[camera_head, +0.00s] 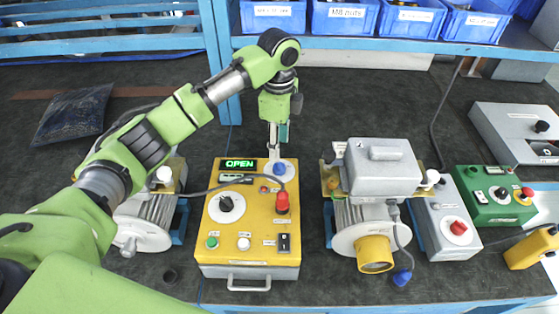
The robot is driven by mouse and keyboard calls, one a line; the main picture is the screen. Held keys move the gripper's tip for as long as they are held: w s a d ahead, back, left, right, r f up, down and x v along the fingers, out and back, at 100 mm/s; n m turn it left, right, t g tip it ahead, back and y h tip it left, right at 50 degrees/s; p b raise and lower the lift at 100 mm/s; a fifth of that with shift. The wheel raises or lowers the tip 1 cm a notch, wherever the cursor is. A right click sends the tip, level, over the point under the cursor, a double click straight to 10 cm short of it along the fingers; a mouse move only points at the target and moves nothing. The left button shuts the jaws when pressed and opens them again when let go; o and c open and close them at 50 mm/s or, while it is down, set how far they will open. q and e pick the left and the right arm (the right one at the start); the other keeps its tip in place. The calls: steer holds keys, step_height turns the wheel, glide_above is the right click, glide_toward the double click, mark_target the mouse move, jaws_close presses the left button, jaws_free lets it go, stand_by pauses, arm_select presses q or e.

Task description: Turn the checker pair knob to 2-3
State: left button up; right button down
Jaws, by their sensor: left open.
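The yellow checker box (250,258) stands on the bench in the middle, its green display (240,163) reading OPEN. A black knob (226,203) sits on a white dial on the left of its sloped panel. A second, small bluish knob (279,168) sits on a round white dial at the panel's upper right. The labels are too small to read, so I cannot tell which is the pair knob or its setting. My left gripper (274,155) is open, pointing down right at the upper right dial; its fingers partly hide that dial. I cannot tell whether they touch the knob. My right gripper is out of view.
A red plug (282,203) with a dark cable stands on the checker's right side. Motor blowers stand left and right (378,170) of the checker. Grey (445,225) and green (490,198) control boxes are farther right. Blue bins (345,17) line the back shelf.

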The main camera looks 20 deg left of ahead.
mark_target(279, 164)
arm_select(q)
steer(key=f, duration=0.4)
steer(key=shift+w+p, duration=0.25)
steer(key=shift+p, duration=0.1)
step_height(279, 164, down, 4)
steer(key=shift+r, duration=0.2)
steer(key=shift+f+p, duration=0.3)
steer(key=shift+f, duration=0.15)
steer(key=c, duration=1.1)
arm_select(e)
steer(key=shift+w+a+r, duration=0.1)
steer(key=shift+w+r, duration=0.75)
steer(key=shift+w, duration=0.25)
